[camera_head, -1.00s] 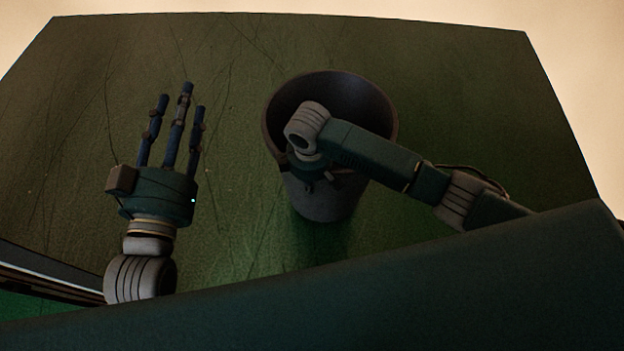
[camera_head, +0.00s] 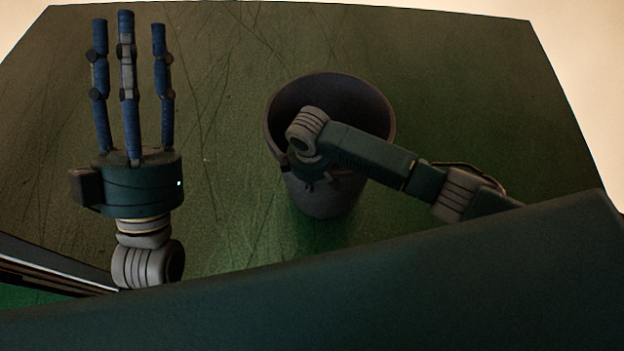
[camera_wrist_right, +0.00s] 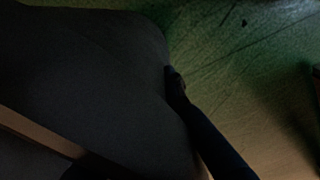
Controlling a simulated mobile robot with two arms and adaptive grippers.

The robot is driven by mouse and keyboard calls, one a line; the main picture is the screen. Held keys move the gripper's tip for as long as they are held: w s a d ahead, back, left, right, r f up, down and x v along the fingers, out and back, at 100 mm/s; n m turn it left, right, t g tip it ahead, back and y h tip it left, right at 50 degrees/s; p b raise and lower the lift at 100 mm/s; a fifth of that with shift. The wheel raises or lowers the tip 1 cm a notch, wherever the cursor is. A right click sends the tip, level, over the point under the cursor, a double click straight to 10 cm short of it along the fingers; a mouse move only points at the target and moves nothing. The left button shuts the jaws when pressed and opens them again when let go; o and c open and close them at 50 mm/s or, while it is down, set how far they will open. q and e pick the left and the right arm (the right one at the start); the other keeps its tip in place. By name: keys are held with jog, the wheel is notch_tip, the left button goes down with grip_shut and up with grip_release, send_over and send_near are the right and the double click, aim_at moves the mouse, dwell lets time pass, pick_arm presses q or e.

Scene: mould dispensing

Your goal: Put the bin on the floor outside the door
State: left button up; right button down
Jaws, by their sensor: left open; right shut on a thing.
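The bin (camera_head: 335,196) is a dark grey, round, open-topped bucket in the middle of the head view. It looks upright and its inside is dark. My right gripper (camera_head: 312,172) is shut on the near left side of its rim; my own wrist partly hides the grip. In the right wrist view the bin's dark wall (camera_wrist_right: 90,75) fills the left, with a finger (camera_wrist_right: 180,95) against it. My left gripper (camera_head: 130,85) is open and empty, fingers spread and pointing to the top of the picture, left of the bin. No door shows clearly.
A green, scratched floor (camera_head: 230,120) surrounds the bin, clear on both sides. Pale surfaces (camera_head: 580,60) border it at the top and right. A dark, striped edge (camera_head: 50,265) shows at the lower left.

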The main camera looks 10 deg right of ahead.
pick_arm(q)
jog(key=shift+s+a+r+t+h, duration=0.15)
jog(key=shift+s+r+t+h, duration=0.35)
jog(key=shift+s+r, duration=0.45)
pick_arm(e)
jog(key=shift+w+f, duration=0.2)
jog(key=shift+f, duration=0.15)
jog(key=c, duration=2.3)
grip_release()
jog(key=shift+s+f, duration=0.2)
jog(key=shift+f, duration=0.05)
jog(key=o, duration=0.4)
pick_arm(q)
jog(key=shift+s+f, duration=0.1)
pick_arm(e)
jog(key=shift+r, duration=0.15)
